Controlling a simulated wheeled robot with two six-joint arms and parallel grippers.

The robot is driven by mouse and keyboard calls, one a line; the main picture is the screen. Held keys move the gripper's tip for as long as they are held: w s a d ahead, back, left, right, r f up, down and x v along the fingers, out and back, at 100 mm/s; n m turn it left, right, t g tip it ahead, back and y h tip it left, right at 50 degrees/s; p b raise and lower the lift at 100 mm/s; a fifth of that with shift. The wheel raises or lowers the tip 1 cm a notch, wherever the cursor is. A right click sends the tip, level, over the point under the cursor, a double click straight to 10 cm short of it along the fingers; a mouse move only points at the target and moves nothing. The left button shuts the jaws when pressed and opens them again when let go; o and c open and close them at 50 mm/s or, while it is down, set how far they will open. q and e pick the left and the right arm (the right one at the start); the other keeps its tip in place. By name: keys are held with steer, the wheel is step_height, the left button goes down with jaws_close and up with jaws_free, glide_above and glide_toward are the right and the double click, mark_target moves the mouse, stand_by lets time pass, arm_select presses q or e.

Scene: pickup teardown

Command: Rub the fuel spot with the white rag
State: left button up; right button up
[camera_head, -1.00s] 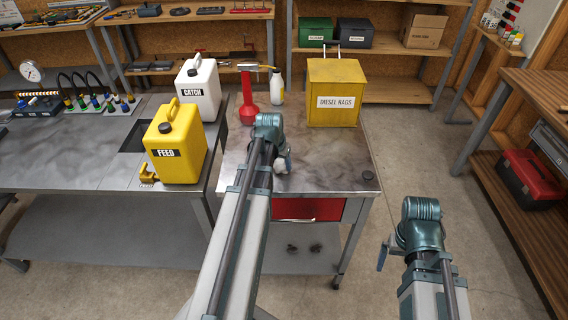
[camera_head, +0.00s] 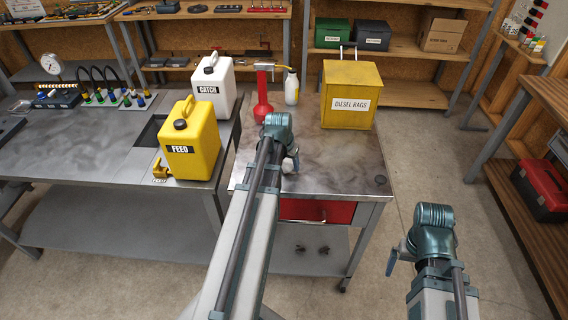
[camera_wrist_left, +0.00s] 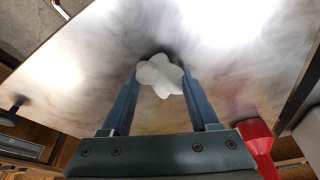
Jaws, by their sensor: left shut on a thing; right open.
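My left gripper (camera_wrist_left: 160,88) is shut on the white rag (camera_wrist_left: 160,76), a crumpled lump held between its two fingertips. The rag is low over the metal cart top (camera_head: 340,180), at or very near its surface; contact is not clear. In the head view the white rag (camera_head: 288,165) partly shows beside my left wrist, which hides most of the gripper. Dark, brownish smears mark the cart top around the rag; I cannot tell which is the fuel spot. My right gripper (camera_head: 391,262) is open and empty, low at the right, away from the cart, mostly hidden by its wrist.
The yellow FEED can (camera_head: 190,140) and white CATCH can (camera_head: 216,85) stand left.

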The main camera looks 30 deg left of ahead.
mark_target(318, 170)
arm_select(q)
steer(key=shift+w+d, duration=0.3)
steer(key=shift+d, duration=0.2)
steer(key=shift+w+d, duration=0.25)
steer(key=shift+d, duration=0.25)
steer(key=shift+d, duration=0.1)
steer(key=shift+w+d, duration=0.55)
steer(key=shift+d, duration=0.25)
steer(key=shift+w+d, duration=0.5)
steer(key=shift+d, duration=0.25)
steer(key=shift+w+d+f, duration=0.1)
steer(key=shift+w+d, duration=0.35)
steer(key=shift+d, duration=0.4)
steer(key=shift+w+d, duration=0.4)
steer(key=shift+d, duration=0.4)
